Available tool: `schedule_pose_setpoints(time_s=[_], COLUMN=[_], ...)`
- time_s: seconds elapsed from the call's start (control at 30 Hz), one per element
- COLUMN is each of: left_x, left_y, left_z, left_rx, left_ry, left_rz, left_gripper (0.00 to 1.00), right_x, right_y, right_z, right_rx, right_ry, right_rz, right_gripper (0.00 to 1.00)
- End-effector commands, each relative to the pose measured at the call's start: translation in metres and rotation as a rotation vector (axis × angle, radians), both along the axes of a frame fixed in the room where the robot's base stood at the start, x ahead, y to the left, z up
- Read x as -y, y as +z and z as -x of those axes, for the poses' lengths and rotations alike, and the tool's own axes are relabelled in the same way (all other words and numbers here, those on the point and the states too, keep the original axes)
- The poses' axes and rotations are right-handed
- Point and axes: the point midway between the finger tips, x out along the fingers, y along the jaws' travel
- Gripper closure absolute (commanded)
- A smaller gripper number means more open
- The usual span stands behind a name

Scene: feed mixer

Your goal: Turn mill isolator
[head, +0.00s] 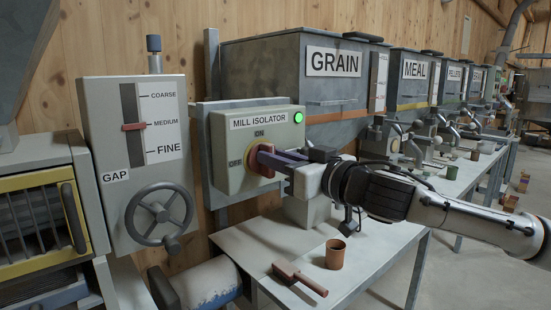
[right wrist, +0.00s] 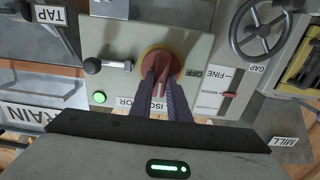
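The mill isolator (head: 225,140) is a pale box on the wall panel with ON above and OFF at the left of its dial. A lit green lamp (head: 298,115) is at its upper right; it also shows in the right wrist view (right wrist: 99,97). A red handle (head: 264,150) sits on a yellow disc (head: 250,157). My right gripper (head: 280,160) reaches in from the right. In the right wrist view its two fingers (right wrist: 161,85) lie close on both sides of the red handle, which they partly hide. My left gripper is out of view.
A gap panel (head: 135,190) with a slider and handwheel (head: 160,212) is at the left. Grain (head: 300,85) and meal (head: 410,75) hoppers line the wall.

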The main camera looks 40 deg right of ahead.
Motion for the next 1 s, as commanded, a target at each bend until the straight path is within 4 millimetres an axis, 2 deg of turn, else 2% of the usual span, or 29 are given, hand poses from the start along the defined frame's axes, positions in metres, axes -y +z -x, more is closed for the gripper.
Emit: schedule_pose_setpoints(time_s=[0.27, 0.47, 1.0], left_x=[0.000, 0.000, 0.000], left_y=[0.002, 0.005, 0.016], left_z=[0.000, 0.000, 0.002], left_rx=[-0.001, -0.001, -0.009], left_ry=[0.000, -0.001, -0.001], left_rz=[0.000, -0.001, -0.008], left_gripper=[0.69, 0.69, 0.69], right_x=[0.000, -0.002, -0.007], right_y=[0.001, 0.000, 0.000], right_z=[0.000, 0.000, 0.001], right_rx=[0.003, 0.010, 0.049], right_ry=[0.000, 0.000, 0.000], right_rz=[0.039, 0.146, 0.640], right_gripper=[1.00, 1.00, 1.00])
